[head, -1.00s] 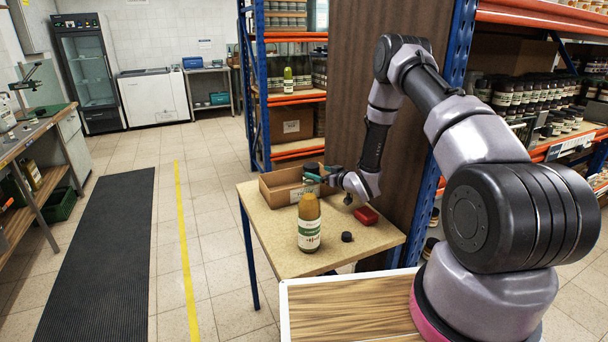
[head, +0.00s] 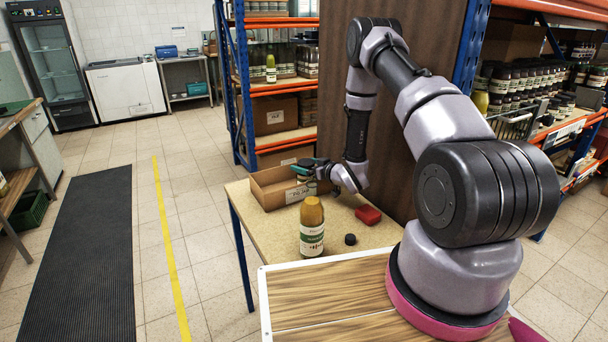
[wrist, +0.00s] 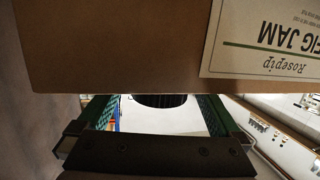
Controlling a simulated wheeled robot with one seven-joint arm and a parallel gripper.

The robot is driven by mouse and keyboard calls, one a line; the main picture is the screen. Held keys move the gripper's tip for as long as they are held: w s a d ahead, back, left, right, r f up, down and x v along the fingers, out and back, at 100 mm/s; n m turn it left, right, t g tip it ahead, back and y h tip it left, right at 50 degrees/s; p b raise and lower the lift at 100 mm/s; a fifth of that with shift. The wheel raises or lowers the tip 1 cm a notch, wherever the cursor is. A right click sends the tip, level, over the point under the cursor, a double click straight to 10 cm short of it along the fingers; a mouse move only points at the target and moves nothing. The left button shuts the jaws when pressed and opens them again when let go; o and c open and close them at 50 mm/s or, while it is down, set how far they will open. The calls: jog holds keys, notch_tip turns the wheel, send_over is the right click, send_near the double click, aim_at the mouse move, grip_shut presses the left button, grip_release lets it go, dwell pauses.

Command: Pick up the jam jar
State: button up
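A dark jam jar (head: 306,174) with a black lid stands at the cardboard box (head: 268,193) on the small table, rising above its rim. My gripper (head: 318,165) reaches in from the right at the jar's upper part. In the wrist view, upside down, the open gripper (wrist: 166,118) has a dark ridged round thing, apparently the jar's lid (wrist: 160,100), between its spread fingers, with gaps on both sides. The box wall (wrist: 110,45) with a "Rosepip Fig Jam" label (wrist: 265,40) hides whatever is below the lid.
A bottle (head: 312,232) with orange contents stands at the table's front. A black disc (head: 350,239) and a red block (head: 367,214) lie right of it. A brown panel (head: 400,150) and shelving stand close behind my arm. The floor left of the table is clear.

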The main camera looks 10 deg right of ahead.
jog(key=c, duration=1.5)
grip_shut()
jog(key=shift+r, duration=0.15)
